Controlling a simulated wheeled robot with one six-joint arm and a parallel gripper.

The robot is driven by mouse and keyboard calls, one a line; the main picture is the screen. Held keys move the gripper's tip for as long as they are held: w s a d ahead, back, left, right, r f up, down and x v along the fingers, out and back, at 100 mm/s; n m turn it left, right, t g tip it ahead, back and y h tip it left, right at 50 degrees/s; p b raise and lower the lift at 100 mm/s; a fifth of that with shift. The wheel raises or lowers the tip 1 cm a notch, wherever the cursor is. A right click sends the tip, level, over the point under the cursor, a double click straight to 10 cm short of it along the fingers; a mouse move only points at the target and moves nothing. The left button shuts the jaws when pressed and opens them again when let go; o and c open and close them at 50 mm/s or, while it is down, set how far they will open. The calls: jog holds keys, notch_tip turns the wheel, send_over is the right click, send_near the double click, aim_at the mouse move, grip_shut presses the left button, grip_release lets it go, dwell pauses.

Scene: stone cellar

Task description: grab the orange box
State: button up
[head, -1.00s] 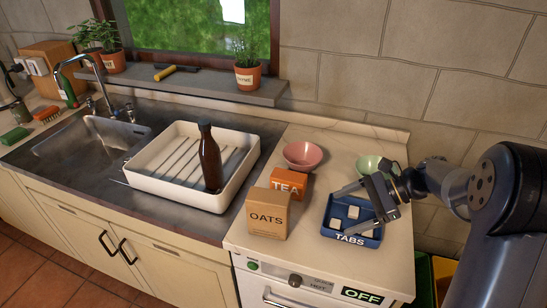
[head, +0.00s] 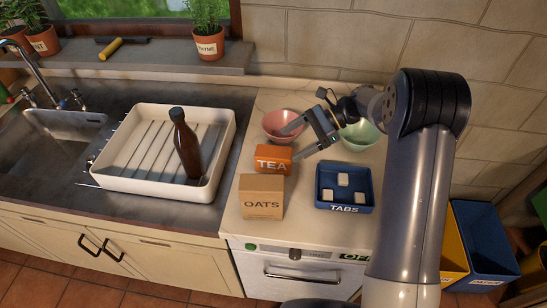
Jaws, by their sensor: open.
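The orange box (head: 273,160), labelled TEA, stands on the white worktop (head: 228,222), behind the tan OATS box and in front of the pink bowl. My gripper (head: 288,143) is open, just above and to the right of the orange box. Its two fingers point left, one over the pink bowl's edge and one near the box's upper right. Nothing is between the fingers that I can see. I cannot tell whether a finger touches the box.
The OATS box (head: 262,197) stands close in front. A pink bowl (head: 272,121) and a green bowl (head: 361,136) stand behind. A blue TABS tray (head: 320,198) holds several white cubes. A white dish rack (head: 113,177) with a brown bottle (head: 185,145) is to the left.

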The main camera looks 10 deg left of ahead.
aim_at(276, 152)
jog(key=s+a, duration=0.1)
jog(key=s+a+f+p, duration=0.1)
jog(key=a, duration=0.1)
jog(key=shift+s, duration=0.1)
jog(key=shift+a+f, duration=0.25)
jog(key=shift+f, duration=0.05)
jog(key=c, duration=1.3)
jog(key=shift+c, duration=0.2)
